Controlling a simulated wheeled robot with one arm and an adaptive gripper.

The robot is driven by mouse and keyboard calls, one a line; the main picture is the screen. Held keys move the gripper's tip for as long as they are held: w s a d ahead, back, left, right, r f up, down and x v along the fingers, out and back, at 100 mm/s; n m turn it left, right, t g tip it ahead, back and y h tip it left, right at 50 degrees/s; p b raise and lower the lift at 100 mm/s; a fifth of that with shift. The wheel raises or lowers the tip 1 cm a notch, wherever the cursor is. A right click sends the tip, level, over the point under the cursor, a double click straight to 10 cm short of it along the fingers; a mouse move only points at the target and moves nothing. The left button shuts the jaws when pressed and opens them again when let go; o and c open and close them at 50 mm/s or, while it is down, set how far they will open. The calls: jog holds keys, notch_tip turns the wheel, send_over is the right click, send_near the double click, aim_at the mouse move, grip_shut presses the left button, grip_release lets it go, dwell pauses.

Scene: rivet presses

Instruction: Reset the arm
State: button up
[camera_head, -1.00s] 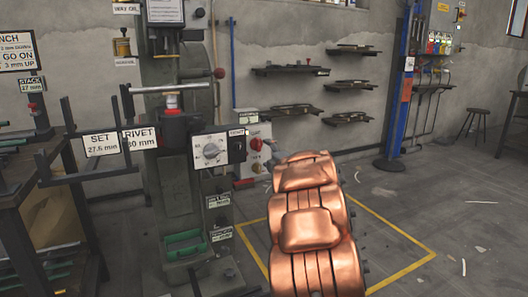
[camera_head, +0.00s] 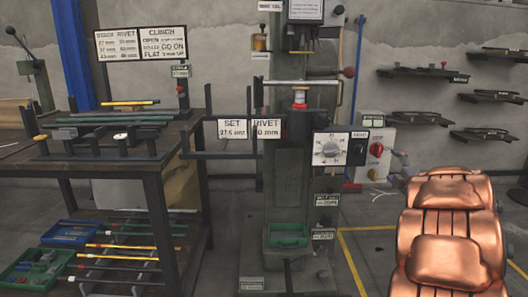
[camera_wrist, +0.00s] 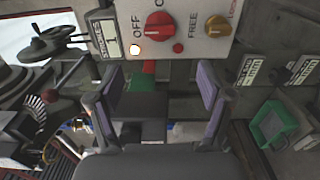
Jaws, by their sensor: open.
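My gripper (camera_wrist: 159,88) is open in the wrist view, its two fingers wide apart with nothing held between them. A control box with a red knob (camera_wrist: 159,26) and an orange knob (camera_wrist: 217,26) is beyond the fingertips. The gap between fingertips and box cannot be judged. A white light glows by OFF. In the head view the control box (camera_head: 376,135) stands right of the press, and what I take for my copper-coloured arm (camera_head: 449,235) fills the lower right.
The rivet press (camera_head: 290,185) has a dial and a green tray (camera_head: 287,236) low down. A dark workbench (camera_head: 110,165) with rods stands left, with a blue bin (camera_head: 70,233) on its lower shelf. Wall shelves (camera_head: 487,98) hang at right. Yellow lines mark the floor.

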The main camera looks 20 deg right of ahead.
jog(key=s+a+r+m+g+h+p, duration=0.1)
jog(key=s+a+r+m+g+p, duration=0.3)
jog(key=a+r+p, duration=0.5)
jog(key=s+a+r+m+g+h+p, duration=0.1)
jog(key=a+r+m+g+p, duration=0.4)
jog(key=p, duration=0.6)
jog(key=s+a+r+m+g+y+p, duration=0.1)
jog(key=s+a+r+g+y+p, duration=0.1)
jog(key=s+a+p, duration=0.5)
jog(key=s+a+r+m+g+y+p, duration=0.2)
jog(key=s+a+r+p, duration=0.4)
jog(key=s+a, duration=0.9)
jog(key=s+a+r+m+g+y+p, duration=0.2)
jog(key=s+a+r+g+p, duration=0.3)
jog(key=s+a+p, duration=0.5)
jog(key=shift+s+a+g+y, duration=0.4)
jog(key=shift+s+a+y, duration=0.25)
jog(key=shift+a+y, duration=0.25)
